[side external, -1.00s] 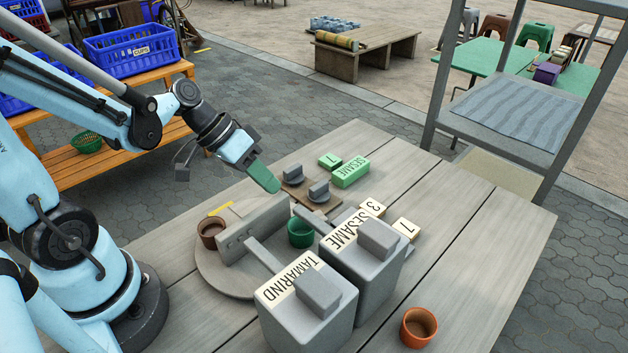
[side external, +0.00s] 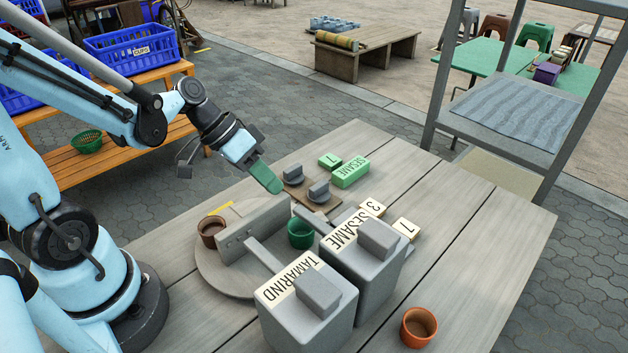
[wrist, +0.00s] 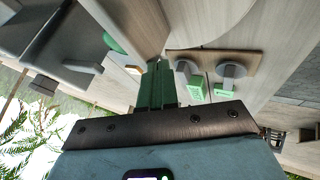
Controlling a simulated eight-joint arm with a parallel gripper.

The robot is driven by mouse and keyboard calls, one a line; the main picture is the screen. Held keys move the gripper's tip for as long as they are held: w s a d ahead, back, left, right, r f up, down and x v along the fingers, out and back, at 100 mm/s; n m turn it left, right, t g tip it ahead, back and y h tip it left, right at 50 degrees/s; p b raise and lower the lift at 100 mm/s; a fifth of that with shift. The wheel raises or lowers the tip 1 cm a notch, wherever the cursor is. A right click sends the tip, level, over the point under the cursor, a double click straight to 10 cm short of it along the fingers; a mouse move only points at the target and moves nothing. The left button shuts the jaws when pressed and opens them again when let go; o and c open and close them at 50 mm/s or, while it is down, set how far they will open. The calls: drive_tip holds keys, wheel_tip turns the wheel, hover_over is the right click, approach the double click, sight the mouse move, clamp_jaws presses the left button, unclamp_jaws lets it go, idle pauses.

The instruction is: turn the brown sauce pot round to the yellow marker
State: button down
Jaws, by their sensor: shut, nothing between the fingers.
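The brown sauce pot (side external: 210,231) stands on the round grey turntable (side external: 208,272), on the left side of an upright grey divider (side external: 255,228). The yellow marker (side external: 220,208) is a short strip just behind the pot. A green pot (side external: 300,233) stands on the other side of the divider. My gripper (side external: 272,186) has green fingers, shut and empty, in the air above and behind the divider's far end. In the wrist view the fingers (wrist: 157,85) are together. The brown pot cannot be made out in the wrist view.
Two grey boxes labelled TAMARIND (side external: 308,300) and SESAME (side external: 362,250) stand right of the turntable. A small board (side external: 305,197) with two grey knobbed pieces lies behind it. An orange pot (side external: 418,327) stands at front right. The table's right part is clear.

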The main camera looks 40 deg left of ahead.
sight(284, 194)
drive_tip(key=shift+w+d+m, duration=0.1)
drive_tip(key=shift+d+m, duration=0.05)
drive_tip(key=shift+m, duration=0.15)
drive_tip(key=shift+w+d+m+g+h, duration=0.2)
drive_tip(key=shift+d+m+g, duration=0.15)
drive_tip(key=shift+m, duration=0.15)
drive_tip(key=shift+w+d+m+g+h, duration=0.1)
drive_tip(key=shift+d+m+g+h, duration=0.1)
drive_tip(key=shift+m+g, duration=0.25)
drive_tip(key=shift+d+m+g+h, duration=0.15)
drive_tip(key=shift+d+m+g, duration=0.3)
drive_tip(key=shift+m, duration=0.35)
drive_tip(key=shift+d+m+g+h, duration=0.15)
drive_tip(key=shift+d+m+g, duration=0.25)
drive_tip(key=shift+m, duration=0.35)
drive_tip(key=shift+d, duration=0.95)
drive_tip(key=shift+a, duration=0.1)
